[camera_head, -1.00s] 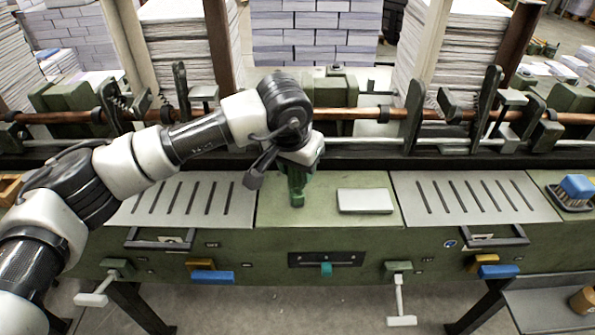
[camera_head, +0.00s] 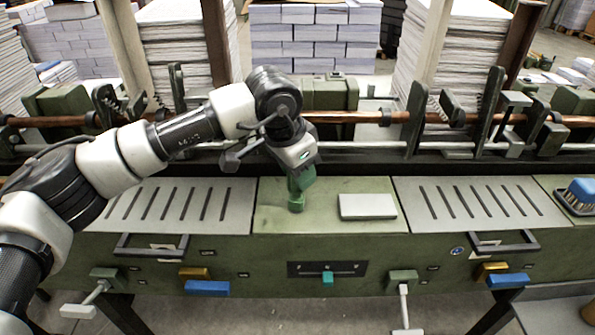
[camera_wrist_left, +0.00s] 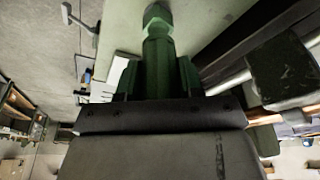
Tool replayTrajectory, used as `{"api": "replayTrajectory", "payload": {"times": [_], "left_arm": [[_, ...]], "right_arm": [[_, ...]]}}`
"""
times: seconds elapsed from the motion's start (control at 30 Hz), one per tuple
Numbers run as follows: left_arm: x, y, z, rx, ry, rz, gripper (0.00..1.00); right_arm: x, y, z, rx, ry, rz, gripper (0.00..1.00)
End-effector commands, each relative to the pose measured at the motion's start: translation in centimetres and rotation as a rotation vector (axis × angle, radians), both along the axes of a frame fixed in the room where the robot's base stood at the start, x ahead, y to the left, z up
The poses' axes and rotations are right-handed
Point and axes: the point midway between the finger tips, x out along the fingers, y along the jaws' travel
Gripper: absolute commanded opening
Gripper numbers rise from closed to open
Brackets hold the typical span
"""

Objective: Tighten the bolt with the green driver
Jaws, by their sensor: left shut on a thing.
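My left gripper (camera_head: 300,170) is over the middle green panel of the machine and is shut on the green driver (camera_head: 296,201). The driver points down, slightly tilted, with its lower end at or just above the panel top, left of a pale flat block. In the left wrist view the green driver (camera_wrist_left: 157,50) sticks out from between the fingers, with its end near the green surface. My right gripper is not in view.
The pale flat block (camera_head: 367,206) lies right of the driver. Slotted grey plates (camera_head: 168,205) flank the panel. A copper-coloured rod (camera_head: 360,117) with dark brackets runs behind. A blue brush (camera_head: 581,190) sits in a tray at far right. Paper stacks stand at the back.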

Motion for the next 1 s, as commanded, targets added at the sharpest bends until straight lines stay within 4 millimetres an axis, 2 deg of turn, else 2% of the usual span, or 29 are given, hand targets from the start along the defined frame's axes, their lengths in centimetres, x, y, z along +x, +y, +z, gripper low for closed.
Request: {"api": "replayTrajectory", "payload": {"times": [0.43, 1.0], "left_arm": [[0.1, 0.0, 0.1, -0.002, -0.004, 0.109, 0.13], [0.1, 0.0, 0.8, -0.002, -0.002, 0.123, 0.13]], "right_arm": [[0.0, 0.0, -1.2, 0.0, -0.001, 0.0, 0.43], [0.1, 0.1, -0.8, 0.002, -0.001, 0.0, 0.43]]}}
